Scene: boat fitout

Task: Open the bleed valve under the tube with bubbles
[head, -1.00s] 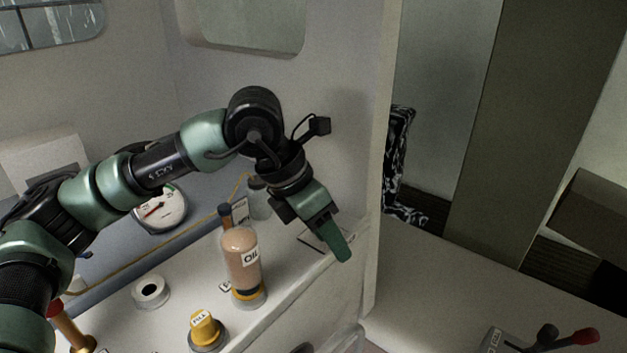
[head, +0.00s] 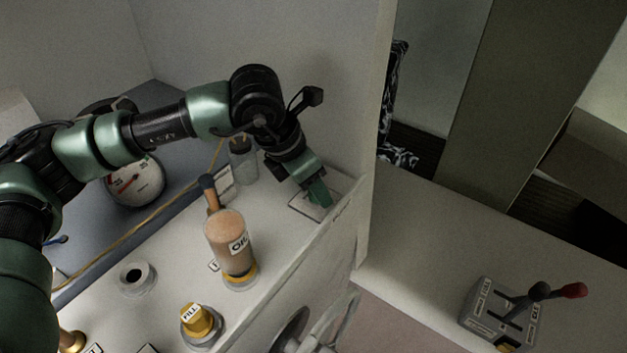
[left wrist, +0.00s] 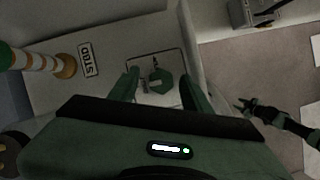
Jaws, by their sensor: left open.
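My left gripper (head: 319,193) points down at the right end of the counter, over a small outlined plate (head: 300,208). In the left wrist view its two open fingers (left wrist: 163,88) stand on either side of a green hexagonal piece (left wrist: 161,81) on that plate. I cannot tell whether they touch it. A striped orange, white and green tube (left wrist: 40,62) stands at the left, beside a STBD label (left wrist: 88,60). No tube with bubbles can be made out, and the arm covers part of the counter's back. A dark jointed shape at the right of the wrist view may be my right arm.
A bottle marked OIL (head: 228,245) stands left of my gripper, with a dark-topped handle (head: 208,185) and a clear jar (head: 242,162) behind. A yellow FILL cap (head: 197,320), white ring (head: 136,278) and gauge (head: 137,182) are farther left. A lever box (head: 492,312) is at the right.

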